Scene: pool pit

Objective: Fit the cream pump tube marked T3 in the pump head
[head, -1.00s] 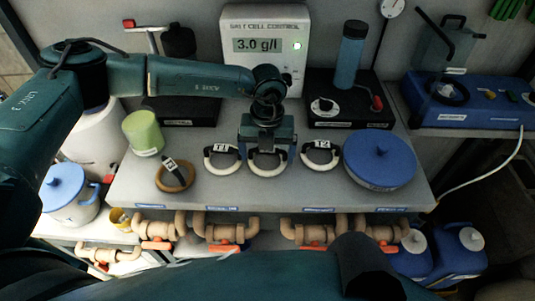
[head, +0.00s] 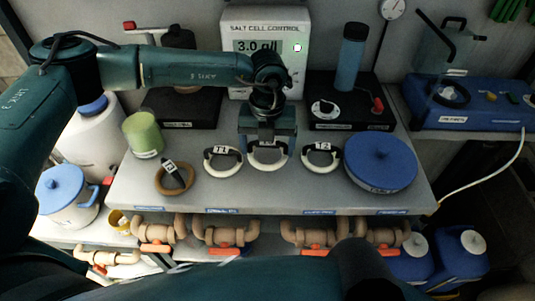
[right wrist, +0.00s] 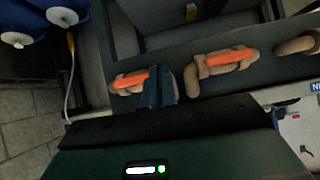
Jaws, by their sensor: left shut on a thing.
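My left gripper (head: 267,143) points down over the middle of the grey bench in the head view. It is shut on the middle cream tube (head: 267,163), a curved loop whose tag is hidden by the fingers. A similar cream tube (head: 222,163), its tag seeming to read T1, lies to its left. Another tagged cream tube (head: 321,162) lies to its right; its tag looks like T2 but is blurred. A black unit (head: 345,113) with a white disc and red knob stands behind, perhaps the pump head. My right gripper (right wrist: 160,87) looks shut and empty, low before the pipes.
A brown ring (head: 174,180) and a green cup (head: 144,135) are to the left. The salt cell control box (head: 265,45) stands behind. Pipes with orange handles (head: 225,236) run below the bench edge.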

